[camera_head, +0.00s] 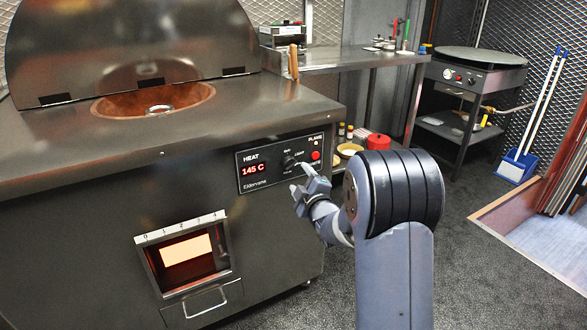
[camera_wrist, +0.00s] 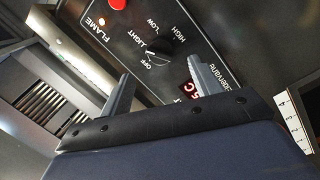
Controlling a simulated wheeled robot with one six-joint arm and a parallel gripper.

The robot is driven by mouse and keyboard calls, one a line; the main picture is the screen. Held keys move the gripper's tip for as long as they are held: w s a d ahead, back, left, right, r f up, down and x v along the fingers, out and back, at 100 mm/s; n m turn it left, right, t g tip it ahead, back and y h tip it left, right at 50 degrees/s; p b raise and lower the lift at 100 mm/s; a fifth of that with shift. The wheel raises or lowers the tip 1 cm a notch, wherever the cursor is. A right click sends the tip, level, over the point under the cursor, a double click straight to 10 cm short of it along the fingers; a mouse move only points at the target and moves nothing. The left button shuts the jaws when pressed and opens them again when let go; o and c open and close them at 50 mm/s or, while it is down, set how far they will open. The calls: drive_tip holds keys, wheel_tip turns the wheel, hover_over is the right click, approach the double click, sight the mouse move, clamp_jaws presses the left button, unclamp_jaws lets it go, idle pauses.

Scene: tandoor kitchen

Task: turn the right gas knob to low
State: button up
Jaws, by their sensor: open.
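The control panel (camera_head: 262,181) on the steel tandoor front carries a "145 C" heat display (camera_head: 256,169) and one black gas knob (camera_head: 290,162) to its right. In the wrist view, the knob (camera_wrist: 161,47) stands among the labels OFF, LIGHT, HIGH and LOW; I cannot tell surely which its pointer marks. My gripper (camera_head: 301,181) is open in front of the panel, just below and right of the knob. In the wrist view, the two fingers of my gripper (camera_wrist: 158,82) are spread, and the knob shows beyond the gap, apart from both.
A red button (camera_head: 315,155) sits right of the knob. Below is a glowing window (camera_head: 187,250) with a numbered scale and a handle. The steel counter edge overhangs the panel. A side table (camera_head: 340,58) stands behind, a griddle stand (camera_head: 470,77) farther right.

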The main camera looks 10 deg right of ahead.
sight(292, 168)
drive_tip(key=w, duration=0.4)
drive_tip(key=w+a, duration=0.1)
drive_tip(key=w, duration=0.2)
drive_tip(key=shift+w+a, duration=0.1)
drive_tip(key=c, duration=0.9)
